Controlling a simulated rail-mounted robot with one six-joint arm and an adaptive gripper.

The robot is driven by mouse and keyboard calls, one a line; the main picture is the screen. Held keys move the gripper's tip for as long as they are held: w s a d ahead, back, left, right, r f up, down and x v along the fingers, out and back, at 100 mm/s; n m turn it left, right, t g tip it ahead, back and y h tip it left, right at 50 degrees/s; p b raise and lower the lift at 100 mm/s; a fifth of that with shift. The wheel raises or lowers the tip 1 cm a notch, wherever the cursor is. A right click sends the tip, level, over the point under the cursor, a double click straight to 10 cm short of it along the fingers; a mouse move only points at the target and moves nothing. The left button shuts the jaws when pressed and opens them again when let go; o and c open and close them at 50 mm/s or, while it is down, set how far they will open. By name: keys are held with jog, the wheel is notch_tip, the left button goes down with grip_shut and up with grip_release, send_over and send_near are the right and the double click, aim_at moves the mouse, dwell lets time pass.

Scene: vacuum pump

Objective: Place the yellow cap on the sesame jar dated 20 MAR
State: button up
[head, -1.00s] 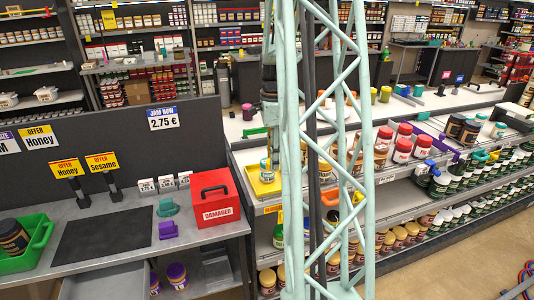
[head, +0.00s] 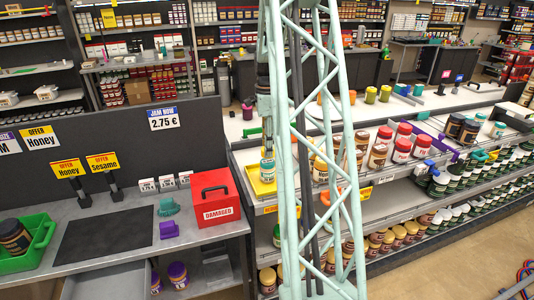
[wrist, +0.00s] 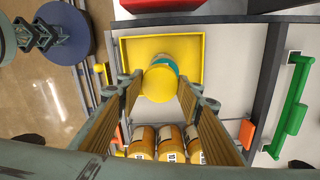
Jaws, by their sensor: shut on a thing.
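In the wrist view, my gripper (wrist: 160,88) has its fingertips on both sides of the round yellow cap (wrist: 159,84). A jar with a teal band (wrist: 173,64) shows just beyond the cap, over the yellow tray (wrist: 130,55). In the head view, the teal-labelled jar (head: 267,170) is below my gripper (head: 265,150) at the yellow tray (head: 258,189). I cannot tell whether the cap is fully seated or whether the jar touches the tray. The date on this jar cannot be read.
A red DAMAGED box (head: 214,196) stands on the counter to the left. A green handle-like thing (wrist: 293,105) lies at the right in the wrist view. Red-lidded jars (head: 402,145) stand on the shelf to the right.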

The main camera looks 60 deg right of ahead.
dwell(0.3)
jog(key=shift+w+d, duration=0.2)
jog(key=shift+w+d+f, duration=0.1)
jog(key=shift+f, duration=1.7)
jog(key=shift+f, duration=0.15)
jog(key=o, duration=0.8)
jog(key=shift+r, duration=0.2)
jog(key=shift+r, duration=5.95)
